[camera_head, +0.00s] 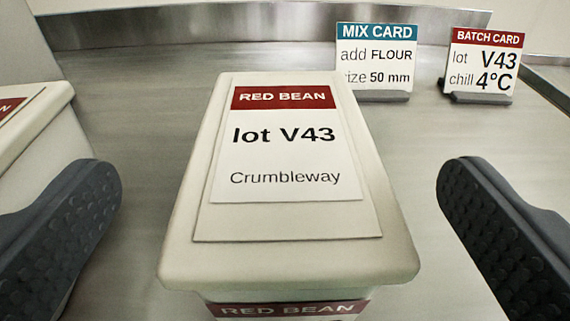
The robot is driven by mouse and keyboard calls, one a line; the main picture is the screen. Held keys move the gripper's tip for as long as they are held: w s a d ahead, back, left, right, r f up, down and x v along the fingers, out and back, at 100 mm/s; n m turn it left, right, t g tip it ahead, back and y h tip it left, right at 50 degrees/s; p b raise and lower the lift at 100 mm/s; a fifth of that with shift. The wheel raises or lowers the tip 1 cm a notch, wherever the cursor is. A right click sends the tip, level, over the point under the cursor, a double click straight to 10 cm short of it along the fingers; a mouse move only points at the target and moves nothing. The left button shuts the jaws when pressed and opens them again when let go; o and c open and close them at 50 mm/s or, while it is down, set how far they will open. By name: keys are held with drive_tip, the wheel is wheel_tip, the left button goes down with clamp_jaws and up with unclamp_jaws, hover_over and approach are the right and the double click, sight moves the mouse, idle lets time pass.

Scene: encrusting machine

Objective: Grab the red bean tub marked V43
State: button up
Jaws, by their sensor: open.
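The red bean tub marked V43 (290,255) stands upright in the middle of the view. It has a cream lid with a white label reading "RED BEAN", "lot V43" and "Crumbleway". A second "RED BEAN" label shows partly on its front wall at the bottom edge. My gripper (275,205) is open. One dark, studded finger is on the left of the tub and one on the right, with a visible gap on each side. The tub's lower body is cut off by the frame.
Another cream tub with a red label (40,115) stands at the left edge, close to my left finger; its lot is cut off. A mix card (377,60) and a batch card reading "lot V43, chill 4°C" (484,65) stand behind. Bare steel counter (420,130) lies to the right.

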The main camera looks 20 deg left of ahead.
sight(289, 161)
drive_tip(key=shift+f+x, duration=0.2)
drive_tip(key=shift+x, duration=1.15)
drive_tip(key=shift+f+x, duration=0.2)
drive_tip(key=shift+x, duration=1.2)
drive_tip(key=shift+d, duration=0.25)
drive_tip(key=shift+s, duration=0.1)
drive_tip(key=c, duration=1.7)
drive_tip(key=shift+c, duration=0.2)
drive_tip(key=shift+r, duration=0.15)
